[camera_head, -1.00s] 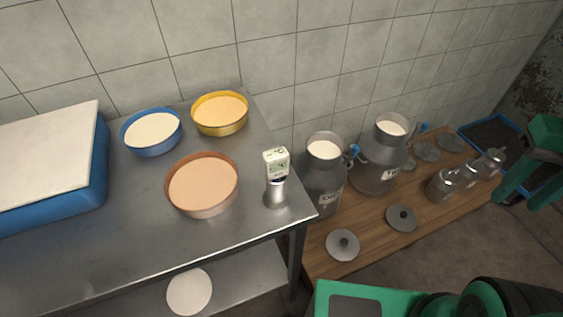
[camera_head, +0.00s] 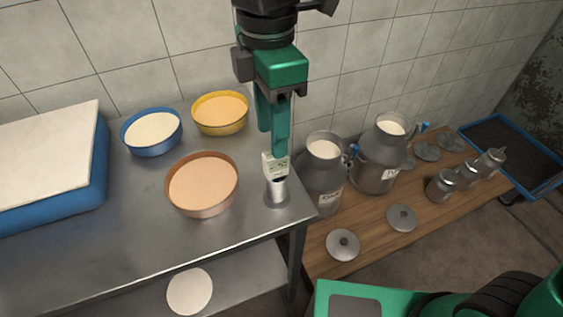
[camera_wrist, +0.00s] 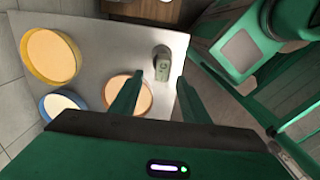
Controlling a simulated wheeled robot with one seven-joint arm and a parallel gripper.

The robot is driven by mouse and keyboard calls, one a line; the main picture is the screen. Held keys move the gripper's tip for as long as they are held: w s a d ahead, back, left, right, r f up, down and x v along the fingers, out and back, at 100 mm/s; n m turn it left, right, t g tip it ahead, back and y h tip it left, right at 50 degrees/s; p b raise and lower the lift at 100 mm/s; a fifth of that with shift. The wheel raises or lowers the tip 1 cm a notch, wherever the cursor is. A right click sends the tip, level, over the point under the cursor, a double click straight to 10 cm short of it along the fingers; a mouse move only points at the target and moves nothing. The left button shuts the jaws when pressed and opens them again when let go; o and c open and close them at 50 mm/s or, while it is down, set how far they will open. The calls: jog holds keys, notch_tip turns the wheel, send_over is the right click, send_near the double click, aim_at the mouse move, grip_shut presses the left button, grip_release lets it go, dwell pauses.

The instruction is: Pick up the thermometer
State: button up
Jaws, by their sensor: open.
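The thermometer (camera_head: 274,166) is a pale device with a small display, standing upright in a metal holder (camera_head: 277,192) near the right end of the steel table. My gripper (camera_head: 274,152) points down at the thermometer from above and hides its top in the head view. In the wrist view my gripper (camera_wrist: 158,82) is open, with its two green fingers spread apart. There the thermometer (camera_wrist: 163,68) shows between and beyond the fingertips. I cannot tell whether a finger touches it.
An orange-brown bowl (camera_head: 203,186), a yellow bowl (camera_head: 220,114) and a blue bowl (camera_head: 152,132) stand left of the thermometer. Milk cans (camera_head: 324,172) and loose lids (camera_head: 343,244) are on the wooden bench at right. The tiled wall (camera_head: 140,50) is behind.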

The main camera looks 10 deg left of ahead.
aim_at(276, 177)
jog(key=shift+d+f, duration=0.15)
jog(key=shift+f, duration=1.8)
jog(key=shift+d+f, duration=0.1)
jog(key=shift+f, duration=1.85)
jog(key=shift+c, duration=0.3)
jog(key=shift+w, duration=0.1)
grip_shut()
